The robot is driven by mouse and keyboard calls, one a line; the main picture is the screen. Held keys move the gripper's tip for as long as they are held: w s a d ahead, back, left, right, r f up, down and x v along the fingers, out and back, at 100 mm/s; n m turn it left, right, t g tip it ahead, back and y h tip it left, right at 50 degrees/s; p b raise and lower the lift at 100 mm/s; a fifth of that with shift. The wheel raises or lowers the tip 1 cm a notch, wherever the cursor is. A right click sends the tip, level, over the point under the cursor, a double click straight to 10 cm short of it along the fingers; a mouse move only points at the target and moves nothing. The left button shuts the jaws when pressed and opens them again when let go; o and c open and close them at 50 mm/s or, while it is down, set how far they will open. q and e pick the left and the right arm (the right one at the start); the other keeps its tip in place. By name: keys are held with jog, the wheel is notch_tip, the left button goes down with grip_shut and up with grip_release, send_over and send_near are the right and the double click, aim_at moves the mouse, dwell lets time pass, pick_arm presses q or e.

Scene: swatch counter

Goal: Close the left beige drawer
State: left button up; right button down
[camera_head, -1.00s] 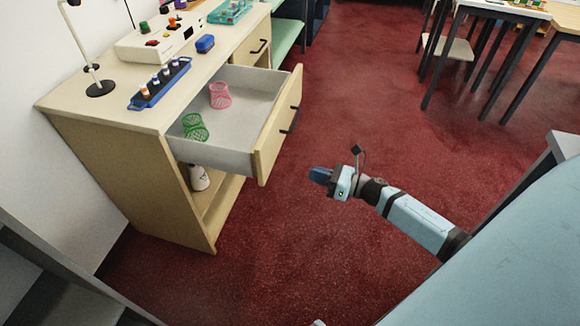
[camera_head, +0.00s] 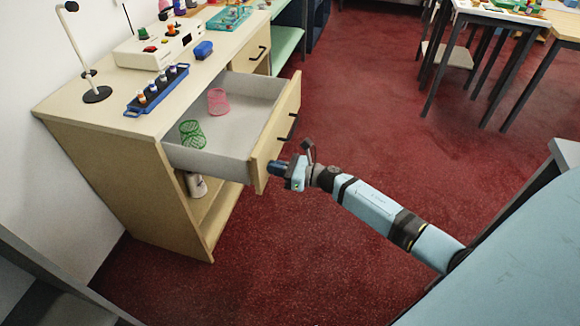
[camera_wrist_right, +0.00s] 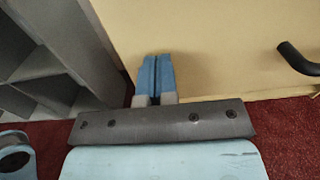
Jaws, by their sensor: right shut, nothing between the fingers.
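The left beige drawer (camera_head: 278,130) stands pulled out of the counter, with a dark handle on its front. A green mesh cup (camera_head: 192,134) and a pink mesh cup (camera_head: 218,101) are inside it. My right gripper (camera_head: 274,168) is shut and empty, its fingertips at the lower near part of the drawer front. In the right wrist view the blue fingers (camera_wrist_right: 155,75) are together before the beige front panel (camera_wrist_right: 225,45); I cannot tell whether they touch it. The dark handle (camera_wrist_right: 298,58) is to their right. My left gripper is not in view.
A white bottle (camera_head: 196,185) stands on the shelf below the drawer.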

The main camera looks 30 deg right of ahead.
aim_at(183, 147)
jog(key=shift+w+a, duration=0.3)
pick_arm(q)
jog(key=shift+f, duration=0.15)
pick_arm(e)
jog(key=shift+w+a, duration=0.1)
